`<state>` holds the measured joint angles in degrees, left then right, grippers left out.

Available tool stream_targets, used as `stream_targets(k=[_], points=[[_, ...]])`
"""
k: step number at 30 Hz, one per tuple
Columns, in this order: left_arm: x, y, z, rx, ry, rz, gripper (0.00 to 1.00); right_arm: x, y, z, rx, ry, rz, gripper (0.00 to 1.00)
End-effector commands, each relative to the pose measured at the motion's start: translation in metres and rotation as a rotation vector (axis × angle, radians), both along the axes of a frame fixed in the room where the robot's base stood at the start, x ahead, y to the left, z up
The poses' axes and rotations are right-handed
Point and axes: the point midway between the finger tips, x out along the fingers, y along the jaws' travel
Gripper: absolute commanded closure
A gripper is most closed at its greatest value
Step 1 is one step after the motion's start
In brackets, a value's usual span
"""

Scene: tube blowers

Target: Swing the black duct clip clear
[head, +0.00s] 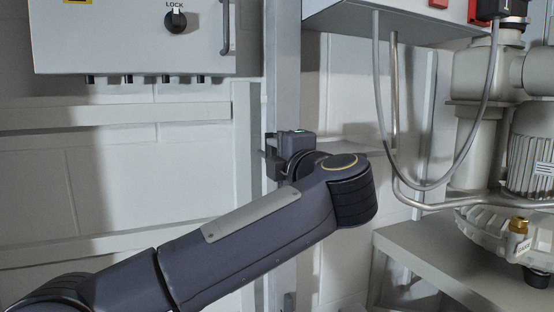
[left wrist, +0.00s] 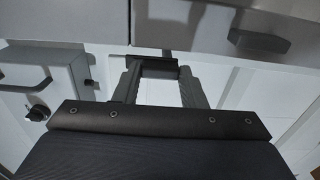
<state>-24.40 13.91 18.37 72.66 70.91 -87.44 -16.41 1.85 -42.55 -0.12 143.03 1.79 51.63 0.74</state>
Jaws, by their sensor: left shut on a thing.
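The black duct clip (left wrist: 155,67) shows in the left wrist view as a short dark bar between my fingertips. My left gripper (left wrist: 160,75) is shut on it, one finger at each end. In the head view my left gripper (head: 273,155) is at the grey upright post, left of centre. My wrist and forearm hide much of it there, and the clip cannot be told clearly from the fingers. My right gripper is in neither view.
The grey post (head: 284,65) runs upright behind my wrist. A control box (head: 130,40) with a LOCK knob hangs at upper left. At right, a pale blower (head: 478,150) stands on a grey bench (head: 440,262), with a hanging looped hose (head: 378,90) before it.

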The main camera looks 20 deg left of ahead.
Motion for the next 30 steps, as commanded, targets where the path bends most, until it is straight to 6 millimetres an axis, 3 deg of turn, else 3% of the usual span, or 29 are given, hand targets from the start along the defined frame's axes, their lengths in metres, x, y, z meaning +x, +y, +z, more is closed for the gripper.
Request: stream_targets(k=[8,9,14,23,30], points=[[0.000,0.000,-0.001,-0.004,0.001,0.001,0.86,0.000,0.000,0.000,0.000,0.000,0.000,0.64],[0.000,0.000,-0.001,-0.004,0.001,0.001,0.60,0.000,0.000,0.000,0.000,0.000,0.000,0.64],[0.000,0.000,-0.001,-0.002,0.001,0.000,0.41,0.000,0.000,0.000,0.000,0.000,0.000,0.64],[-0.001,-0.002,-0.001,-0.001,0.000,-0.001,0.41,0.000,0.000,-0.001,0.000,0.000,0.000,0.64],[-0.024,-0.029,-0.002,-0.001,-0.002,-0.005,0.41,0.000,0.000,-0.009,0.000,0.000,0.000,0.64]])
